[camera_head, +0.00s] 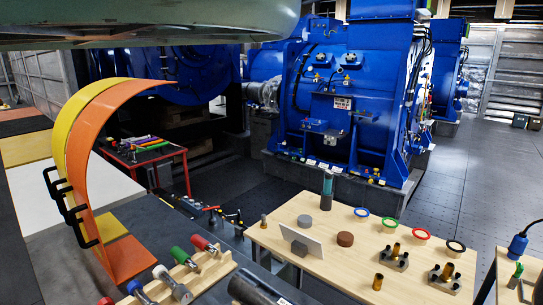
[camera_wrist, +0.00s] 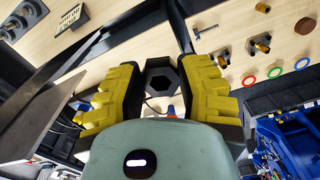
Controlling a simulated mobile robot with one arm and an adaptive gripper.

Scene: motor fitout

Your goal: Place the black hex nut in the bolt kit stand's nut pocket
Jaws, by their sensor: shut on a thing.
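A dark block with lettering (camera_wrist: 69,18) lies at the upper left of the wrist view, on a wooden surface. I cannot read the lettering or tell whether this is the bolt kit stand. No nut pocket can be made out. My gripper and the nut do not show in the head view.
Blue motors (camera_head: 340,105) stand behind; open floor lies right.

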